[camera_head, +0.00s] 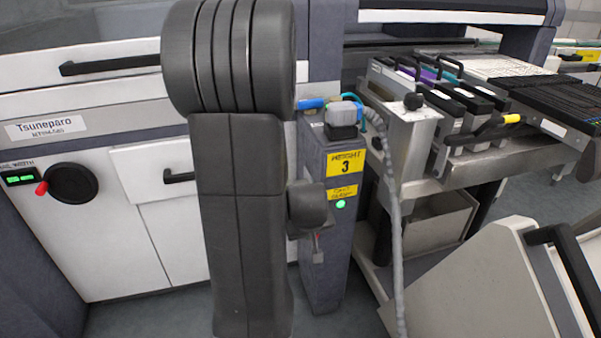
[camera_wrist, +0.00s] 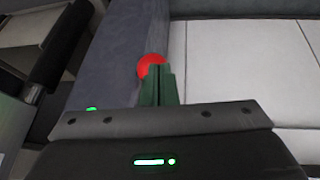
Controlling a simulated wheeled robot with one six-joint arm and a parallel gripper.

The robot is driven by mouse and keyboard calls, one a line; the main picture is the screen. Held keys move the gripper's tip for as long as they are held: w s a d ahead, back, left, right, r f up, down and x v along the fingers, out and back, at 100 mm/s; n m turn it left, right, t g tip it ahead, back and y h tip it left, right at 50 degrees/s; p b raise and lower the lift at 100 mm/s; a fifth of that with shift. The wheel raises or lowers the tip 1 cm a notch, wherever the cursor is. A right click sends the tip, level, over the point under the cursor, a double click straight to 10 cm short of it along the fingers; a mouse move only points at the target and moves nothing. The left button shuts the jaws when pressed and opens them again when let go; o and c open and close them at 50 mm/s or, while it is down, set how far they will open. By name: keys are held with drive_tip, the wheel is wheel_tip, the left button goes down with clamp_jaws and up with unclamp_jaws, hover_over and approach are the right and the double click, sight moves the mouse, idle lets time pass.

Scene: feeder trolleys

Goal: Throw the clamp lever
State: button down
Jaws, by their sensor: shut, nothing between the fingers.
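A round red knob (camera_wrist: 151,62) shows in the wrist view just beyond my fingertips. It is partly covered by them, and I cannot tell whether they touch it. It looks like the end of a lever, but its stem is hidden. My gripper (camera_wrist: 158,72) has green fingers, shut together with nothing between them. In the head view my arm hides the fingers and this knob. The grey post (camera_head: 318,160) with yellow "HEIGHT 3" labels and a green light (camera_head: 340,204) stands right behind my arm.
A white cabinet (camera_head: 130,250) fills the left, with a red-knobbed handwheel (camera_head: 72,184) and black handles. A feeder trolley (camera_head: 470,175) with a hanging grey hose (camera_head: 395,240) stands at right. A pale box-like unit with a black handle (camera_head: 565,250) is at lower right.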

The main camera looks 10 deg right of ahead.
drive_tip(key=shift+w+f+b, duration=0.2)
drive_tip(key=shift+f+b, duration=0.4)
drive_tip(key=shift+f, duration=0.15)
drive_tip(key=shift+w+f+b, duration=0.2)
drive_tip(key=shift+f+b, duration=0.35)
drive_tip(key=shift+f, duration=0.15)
